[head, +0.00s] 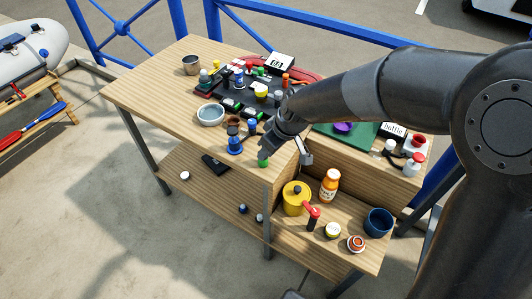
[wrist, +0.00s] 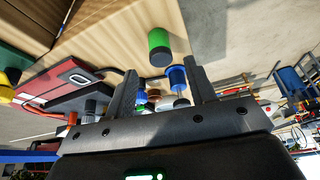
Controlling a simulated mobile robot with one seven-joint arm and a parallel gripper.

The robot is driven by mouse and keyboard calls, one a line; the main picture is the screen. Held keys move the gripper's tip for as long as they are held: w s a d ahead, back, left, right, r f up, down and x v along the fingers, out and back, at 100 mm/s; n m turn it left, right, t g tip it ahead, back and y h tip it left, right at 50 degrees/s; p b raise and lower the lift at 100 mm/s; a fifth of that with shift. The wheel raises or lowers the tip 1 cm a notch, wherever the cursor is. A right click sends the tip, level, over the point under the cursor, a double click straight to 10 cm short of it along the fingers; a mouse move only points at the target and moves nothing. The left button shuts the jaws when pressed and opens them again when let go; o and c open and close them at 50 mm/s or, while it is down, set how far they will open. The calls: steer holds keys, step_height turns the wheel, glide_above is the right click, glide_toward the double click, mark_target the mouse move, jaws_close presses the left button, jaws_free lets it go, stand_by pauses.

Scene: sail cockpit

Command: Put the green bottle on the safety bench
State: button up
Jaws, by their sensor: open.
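A small green cylinder with a dark end, which looks like the green bottle (head: 263,160), stands near the front edge of the wooden worktop. In the wrist view the green bottle (wrist: 160,45) is just beyond the fingertips, between their lines and not touching them. My gripper (head: 285,150) is open and empty, close beside the bottle, above the worktop's front corner. Its two fingers (wrist: 160,78) show apart in the wrist view. No surface is clearly marked as the safety bench; a low slatted wooden bench (head: 45,128) with paddles is at the left.
The worktop (head: 150,95) holds a blue bottle (head: 235,145), a pale bowl (head: 210,115), a metal cup (head: 191,65) and a crowded dark tray. A lower shelf holds a yellow pot (head: 295,198), an orange-labelled bottle (head: 330,185) and a blue mug (head: 378,222). The worktop's left end is clear.

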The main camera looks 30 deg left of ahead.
steer(key=shift+v, duration=2.5)
steer(key=w+d+r+m+t+h, duration=0.1)
steer(key=d+r+m+t, duration=0.2)
steer(key=d, duration=0.7)
steer(key=d+r+m+h, duration=0.1)
steer(key=d+r+m, duration=0.4)
steer(key=d, duration=0.6)
steer(key=s+d+r+m+t+h, duration=0.1)
steer(key=s+d+m, duration=0.3)
steer(key=d, duration=0.5)
steer(key=s+d+r+m+h, duration=0.1)
steer(key=s+d+r+m, duration=0.2)
steer(key=s+d, duration=0.3)
steer(key=d+m, duration=0.1)
steer(key=d, duration=0.3)
steer(key=shift+s+t+h, duration=0.3)
steer(key=shift+s+t, duration=0.05)
steer(key=shift+t, duration=0.05)
